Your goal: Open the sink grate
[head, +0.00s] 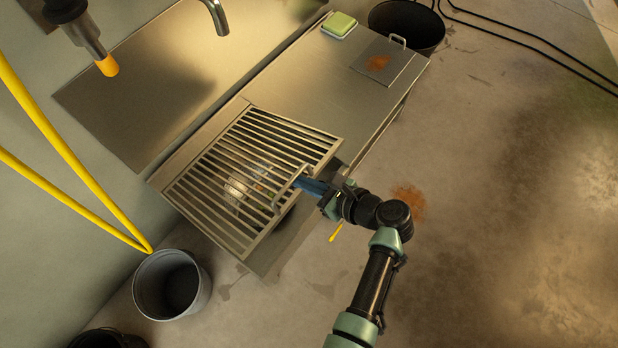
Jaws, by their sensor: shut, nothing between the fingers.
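The sink grate (222,190) is a metal frame of parallel bars over the sink basin at the left end of the steel counter. It looks slightly raised on its right side, but I cannot tell for sure. Its handle (281,192) is a bent bar on the edge nearest my arm. My gripper (303,184) is at this handle, with its blue fingers shut and nothing between them. The fingertips lie at or just under the handle; I cannot tell whether they touch it. Something pale, hard to make out, shows through the bars inside the basin.
The steel counter (300,90) carries a green sponge (339,25) and a plate with a handle (390,64) at its far end. A faucet (217,16) hangs above. A grey bucket (171,285) stands at lower left, a black bucket (407,22) behind.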

